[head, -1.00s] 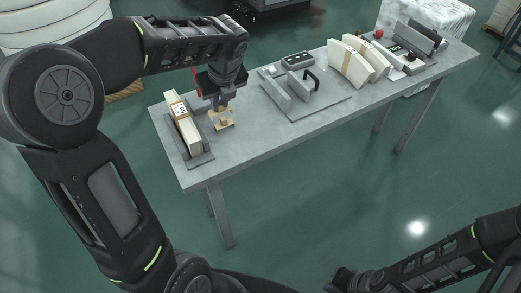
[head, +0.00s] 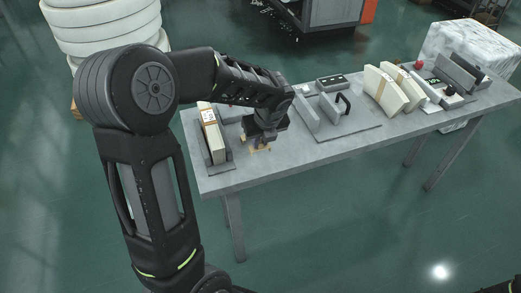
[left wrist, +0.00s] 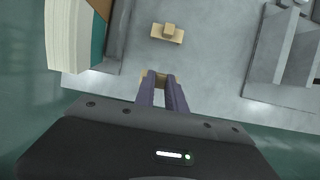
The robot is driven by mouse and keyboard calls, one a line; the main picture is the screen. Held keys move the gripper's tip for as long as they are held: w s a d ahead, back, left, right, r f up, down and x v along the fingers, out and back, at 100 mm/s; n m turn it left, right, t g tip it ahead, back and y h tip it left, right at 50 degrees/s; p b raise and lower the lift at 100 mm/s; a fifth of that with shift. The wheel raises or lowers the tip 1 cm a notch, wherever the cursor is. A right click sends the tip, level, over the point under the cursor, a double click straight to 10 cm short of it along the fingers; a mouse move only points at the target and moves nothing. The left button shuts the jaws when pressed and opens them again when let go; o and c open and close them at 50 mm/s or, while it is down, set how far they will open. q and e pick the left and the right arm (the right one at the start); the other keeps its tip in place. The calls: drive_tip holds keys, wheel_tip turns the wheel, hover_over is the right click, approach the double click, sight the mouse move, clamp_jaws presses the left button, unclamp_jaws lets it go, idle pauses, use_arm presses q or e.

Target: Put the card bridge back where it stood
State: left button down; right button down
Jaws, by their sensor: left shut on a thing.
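My left gripper (left wrist: 163,92) is shut on a small tan card piece (left wrist: 152,77), which I take to be the card bridge. It is mostly covered by the fingers. A second tan piece (left wrist: 168,33), a flat bar with a raised block, lies just ahead on the grey table. I cannot tell whether the two are joined. Whether the held card touches the table is unclear. My right gripper is out of view.
A cream card stack (head: 215,139) stands in a grey holder left of the gripper. A grey plate (head: 358,133) with upright walls and a black handle (head: 343,102) lies to the right. Curved cream stacks (head: 385,92) stand farther right. The table's front edge is close.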

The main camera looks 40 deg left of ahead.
sight(261, 147)
use_arm(q)
drive_tip(key=shift+f, duration=0.2)
drive_tip(key=shift+f, duration=1.75)
drive_tip(key=shift+f, duration=0.2)
drive_tip(key=c, duration=1.4)
unclamp_jaws()
drive_tip(key=shift+r, duration=0.1)
drive_tip(key=shift+d+r, duration=0.1)
drive_tip(key=shift+r, duration=0.4)
drive_tip(key=v, duration=1.1)
drive_tip(key=shift+s+r, duration=0.1)
drive_tip(key=shift+s, duration=0.05)
